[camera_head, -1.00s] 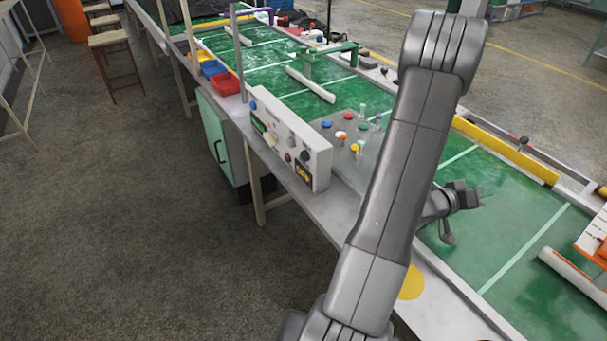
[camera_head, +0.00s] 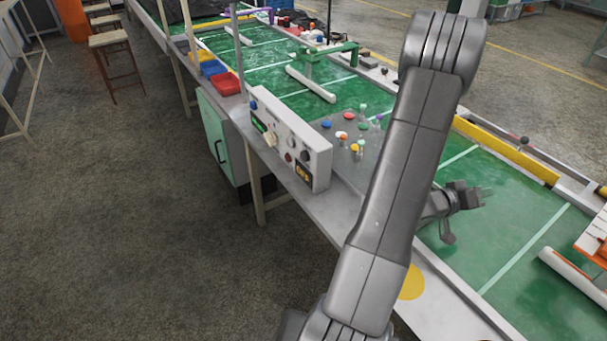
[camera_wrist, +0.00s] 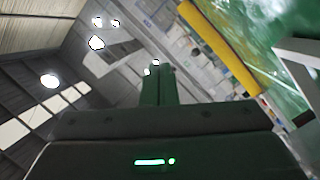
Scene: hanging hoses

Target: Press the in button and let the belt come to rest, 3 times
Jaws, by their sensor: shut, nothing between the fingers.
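A control box (camera_head: 290,137) with a light front panel stands on the near edge of the conveyor table, left of my arm. Its panel carries several small buttons and knobs, a green display and a yellow-marked plate; I cannot read which one is the in button. The green belt (camera_head: 500,225) with pale cross lines runs along the table. My gripper (camera_head: 484,196) is above the belt, right of my arm and well apart from the box. Its fingers are shut and empty; they also show in the wrist view (camera_wrist: 158,85).
Several coloured caps and small bottles (camera_head: 352,137) sit on a grey plate behind the box. A green frame (camera_head: 325,55) spans the belt farther back. Red (camera_head: 226,84) and blue bins stand at the table's left edge. A yellow rail (camera_head: 505,150) lines the far side.

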